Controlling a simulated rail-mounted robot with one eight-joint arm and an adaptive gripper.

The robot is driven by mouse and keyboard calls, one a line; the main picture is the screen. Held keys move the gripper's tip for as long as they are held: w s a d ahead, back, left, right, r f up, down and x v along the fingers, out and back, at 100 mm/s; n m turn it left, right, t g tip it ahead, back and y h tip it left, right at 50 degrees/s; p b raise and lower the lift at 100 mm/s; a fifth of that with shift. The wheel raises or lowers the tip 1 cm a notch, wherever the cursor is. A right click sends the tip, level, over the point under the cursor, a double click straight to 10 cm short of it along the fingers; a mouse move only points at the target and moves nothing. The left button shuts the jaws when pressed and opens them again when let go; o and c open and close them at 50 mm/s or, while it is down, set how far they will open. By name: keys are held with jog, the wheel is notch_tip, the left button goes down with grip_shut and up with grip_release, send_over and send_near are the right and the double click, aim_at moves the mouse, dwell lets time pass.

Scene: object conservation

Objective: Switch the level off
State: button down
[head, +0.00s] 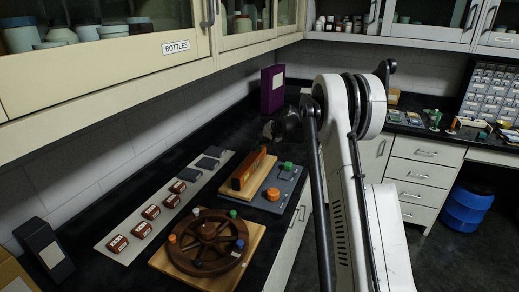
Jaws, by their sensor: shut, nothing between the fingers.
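No part is clearly marked as the level. A brown upright wooden bar (249,171) stands lengthwise on a light wooden board on the black counter. Just right of it is a grey panel (285,181) with an orange knob (272,194) at its front and a green knob (287,166) at its back. My gripper (268,132) is a small dark shape beyond the bar and panel, above the counter. It is shut and empty, apart from both. My white arm hides the area to its right.
A dark spoked wheel (207,242) with coloured knobs lies on a wooden board in front. A pale strip (119,246) with several red blocks and dark slabs runs along its left. A purple box (272,90) stands behind. Wall cabinets (110,62) overhang the counter's left side.

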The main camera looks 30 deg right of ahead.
aim_at(260, 148)
jog(key=shift+f, duration=0.15)
jog(key=shift+f+b, duration=0.35)
jog(key=shift+b, duration=0.2)
jog(key=shift+r, duration=0.5)
dwell(0.4)
jog(key=shift+r+p, duration=1.15)
jog(key=shift+r, duration=1.85)
